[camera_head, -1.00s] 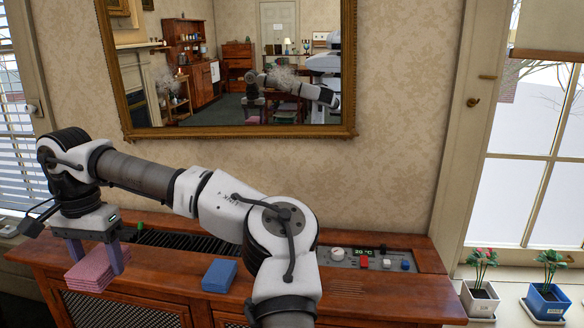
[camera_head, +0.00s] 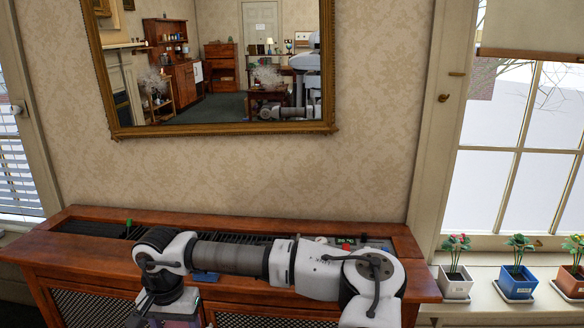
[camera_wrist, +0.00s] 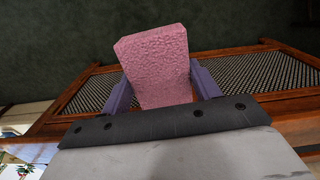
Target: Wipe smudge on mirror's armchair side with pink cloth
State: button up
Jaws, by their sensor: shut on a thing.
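The gold-framed mirror (camera_head: 220,129) hangs on the wall above the wooden cabinet. Two pale greyish smudges show on its glass, a left smudge (camera_head: 153,80) and a right smudge (camera_head: 266,76). No armchair shows in these views. The pink cloth (camera_wrist: 155,65), a thick folded pad, is between the two purple fingers of my gripper (camera_wrist: 157,82), which is shut on it. In the head view my gripper hangs low in front of the cabinet, at the bottom edge, with the cloth mostly cut off.
The cabinet top (camera_head: 90,220) lies below the mirror, with a dark grille and a control panel. A blue block (camera_head: 205,277) there is mostly hidden by my arm. Several potted plants, including a blue-potted one (camera_head: 516,284), stand on the right windowsill. The wall before the mirror is clear.

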jog(key=w+d+f, duration=0.2)
jog(key=d+f, duration=1)
jog(key=f, duration=0.4)
jog(key=w+d+f, duration=0.3)
jog(key=d+f, duration=1)
jog(key=f, duration=0.3)
notch_tip(320, 180, up, 5)
jog(key=p, duration=0.4)
jog(key=s+f, duration=0.4)
jog(key=f, duration=0.1)
jog(key=shift+s+a+f, duration=0.35)
jog(key=shift+f, duration=0.05)
